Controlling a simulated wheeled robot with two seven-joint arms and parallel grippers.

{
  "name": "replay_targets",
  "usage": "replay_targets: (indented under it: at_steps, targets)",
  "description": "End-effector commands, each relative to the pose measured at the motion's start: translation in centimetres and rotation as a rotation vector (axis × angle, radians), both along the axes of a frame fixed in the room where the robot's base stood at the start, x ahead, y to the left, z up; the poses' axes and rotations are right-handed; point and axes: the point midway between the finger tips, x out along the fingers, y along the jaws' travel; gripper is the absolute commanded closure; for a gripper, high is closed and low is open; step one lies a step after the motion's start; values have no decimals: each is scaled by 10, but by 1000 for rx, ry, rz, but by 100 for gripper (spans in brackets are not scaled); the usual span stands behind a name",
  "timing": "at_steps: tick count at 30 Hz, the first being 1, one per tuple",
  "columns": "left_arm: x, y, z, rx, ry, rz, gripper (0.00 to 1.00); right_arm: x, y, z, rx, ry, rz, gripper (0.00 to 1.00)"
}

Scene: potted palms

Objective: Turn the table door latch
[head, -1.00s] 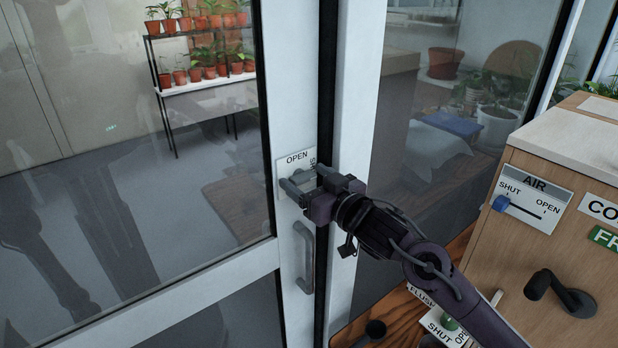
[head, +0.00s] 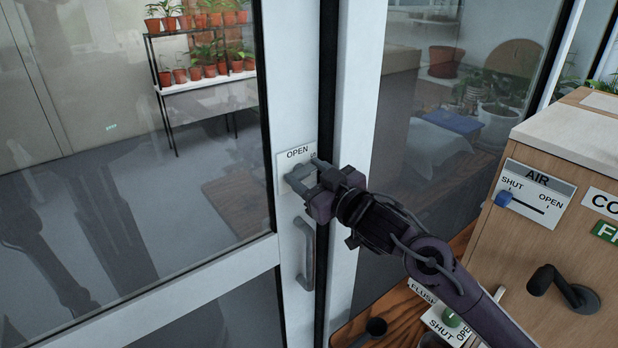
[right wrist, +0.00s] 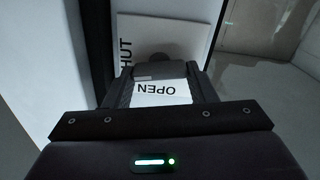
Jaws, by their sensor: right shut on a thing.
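The latch plate (head: 297,153) is a white square on the pale door frame beside the dark seam, with OPEN along its top and another word partly covered at its right. It also shows in the right wrist view (right wrist: 200,40), where HUT and an upside-down OPEN can be read. My right gripper (head: 306,170) is at this plate, shut on the grey latch (right wrist: 162,72), which sits between the fingers and is mostly hidden in the head view. The latch's exact angle is hard to tell. My left gripper is out of view.
A grey door handle (head: 305,255) stands upright just below the plate. At right is a wooden cabinet (head: 545,255) with an AIR slider panel (head: 532,195) and a black crank (head: 562,288). Glass panes flank the frame. A plant rack (head: 205,85) stands behind the left pane.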

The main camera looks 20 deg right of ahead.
Motion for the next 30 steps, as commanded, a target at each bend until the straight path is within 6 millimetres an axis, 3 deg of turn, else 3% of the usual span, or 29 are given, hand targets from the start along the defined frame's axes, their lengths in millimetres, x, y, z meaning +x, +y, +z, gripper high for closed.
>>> replay_targets:
  at_steps: [30]
  targets:
    - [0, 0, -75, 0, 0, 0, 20, -1, 3, -7, -904, -328, 0, 72]
